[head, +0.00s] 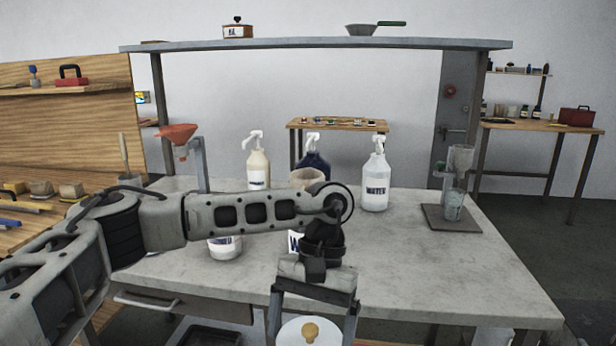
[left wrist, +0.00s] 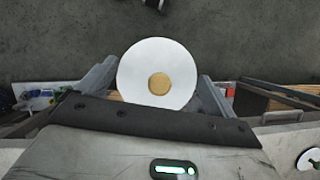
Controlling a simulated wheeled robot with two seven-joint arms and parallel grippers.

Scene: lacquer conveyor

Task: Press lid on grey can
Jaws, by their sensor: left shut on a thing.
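A round white lid with a tan knob (head: 290,334) is at the bottom of the head view, partly cut off by the frame edge. It shows whole in the left wrist view (left wrist: 135,73). My left gripper (head: 311,322) points down and is shut on the lid, with a finger on either side. The lid is in front of the table's near edge, with dark floor behind it in the wrist view. I cannot clearly identify the grey can; my left arm hides part of the tabletop. My right gripper is not in view.
Behind my arm on the grey table (head: 440,285) stand a cream spray bottle (head: 258,170), a dark blue one (head: 314,169), a white one (head: 375,183) and a beige pot (head: 305,179). A labelled white container (head: 225,248) is partly hidden. A glass (head: 453,206) stands right. The table's front right is clear.

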